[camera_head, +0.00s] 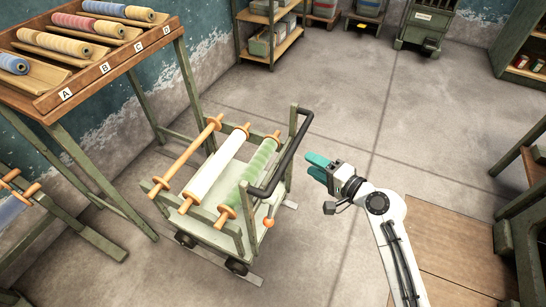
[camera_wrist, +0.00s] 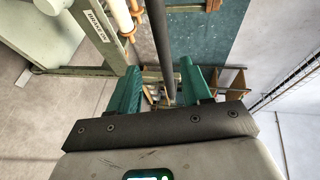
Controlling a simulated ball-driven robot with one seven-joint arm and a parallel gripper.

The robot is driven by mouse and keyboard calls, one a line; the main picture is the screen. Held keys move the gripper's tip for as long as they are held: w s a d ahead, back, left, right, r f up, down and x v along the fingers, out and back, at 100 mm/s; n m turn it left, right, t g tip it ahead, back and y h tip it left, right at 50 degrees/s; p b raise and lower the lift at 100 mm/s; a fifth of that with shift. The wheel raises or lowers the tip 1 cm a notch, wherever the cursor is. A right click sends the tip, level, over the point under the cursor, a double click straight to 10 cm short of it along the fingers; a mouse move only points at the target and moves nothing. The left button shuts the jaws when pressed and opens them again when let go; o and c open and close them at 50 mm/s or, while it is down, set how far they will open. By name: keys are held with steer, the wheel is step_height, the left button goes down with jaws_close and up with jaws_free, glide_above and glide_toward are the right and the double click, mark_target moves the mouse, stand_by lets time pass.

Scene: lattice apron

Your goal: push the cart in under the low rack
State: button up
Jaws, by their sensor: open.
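The cart (camera_head: 215,230) is a pale green frame on dark wheels, standing on the floor left of centre. It carries a bare wooden roller, a white roller (camera_head: 218,164) and a green roller (camera_head: 250,175). Its black push handle (camera_head: 290,155) is on its right side, with an orange-knobbed lever (camera_head: 269,223) below. The rack (camera_head: 95,82) stands at upper left on green legs, to the cart's left. My gripper (camera_head: 311,164) is open and empty, just right of the handle. In the wrist view the handle (camera_wrist: 158,35) appears between the teal fingers (camera_wrist: 160,85); I cannot tell its depth.
Several coloured spools lie on the rack's top behind labels A to D. A low stand with a blue roller (camera_head: 12,208) is at the left edge. Shelves (camera_head: 270,35) and a green cabinet (camera_head: 425,25) line the back.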

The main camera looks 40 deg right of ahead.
steer(key=x, duration=1.1)
steer(key=shift+d+r, duration=0.2)
steer(key=shift+r, duration=0.1)
jaws_close()
